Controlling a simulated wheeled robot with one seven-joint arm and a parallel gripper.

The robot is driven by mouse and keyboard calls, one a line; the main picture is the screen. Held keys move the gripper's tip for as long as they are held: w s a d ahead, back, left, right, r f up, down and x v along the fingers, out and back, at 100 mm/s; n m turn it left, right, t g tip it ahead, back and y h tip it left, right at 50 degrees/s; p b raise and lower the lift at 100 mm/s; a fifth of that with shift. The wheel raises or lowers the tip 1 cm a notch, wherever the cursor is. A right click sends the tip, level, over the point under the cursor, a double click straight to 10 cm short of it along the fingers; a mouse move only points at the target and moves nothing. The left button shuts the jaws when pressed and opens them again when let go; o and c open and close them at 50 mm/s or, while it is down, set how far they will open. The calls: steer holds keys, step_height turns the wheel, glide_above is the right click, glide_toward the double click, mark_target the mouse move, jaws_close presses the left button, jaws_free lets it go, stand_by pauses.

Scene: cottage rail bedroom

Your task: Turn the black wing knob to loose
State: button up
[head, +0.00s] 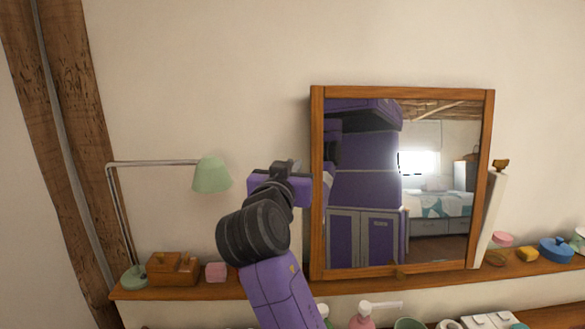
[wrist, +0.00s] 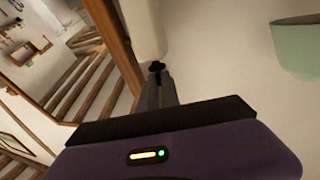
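A small black winged shape, which looks like the black wing knob (wrist: 156,67), shows at my fingertips in the wrist view, beside the mirror's wooden frame. In the head view I cannot make the knob out; my arm and gripper cover the area by the mirror's left edge. My gripper (wrist: 158,84) points at the knob, its grey fingers close together with a narrow dark gap. I cannot tell whether they touch or grip it. In the head view my gripper (head: 326,184) is at the left side of the wood-framed mirror (head: 318,235), which stands on the shelf.
A lamp with a green shade (head: 211,174) stands left of my arm; the shade also shows in the wrist view (wrist: 297,45). A wooden box (head: 172,269) and pink block (head: 215,272) sit on the shelf (head: 225,289). A brown knob-like piece (head: 501,164) is right of the mirror.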

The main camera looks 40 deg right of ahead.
steer(key=shift+s, duration=0.1)
jaws_close()
steer(key=n+t+y+p, duration=0.1)
steer(key=n+t+y, duration=0.1)
steer(key=n+y, duration=0.1)
steer(key=d+n+t+y+p, duration=0.1)
steer(key=n+t+y, duration=0.1)
steer(key=y, duration=0.3)
steer(key=d+n+t+y+p, duration=0.1)
steer(key=n+t+y+p, duration=0.1)
steer(key=n+y, duration=0.2)
steer(key=shift+s+f+n+y, duration=0.1)
steer(key=shift+s+n+y, duration=0.25)
steer(key=shift+y, duration=0.25)
steer(key=shift+d+n+y+b, duration=0.2)
steer(key=shift+n+y+b, duration=0.75)
steer(key=shift+y, duration=0.95)
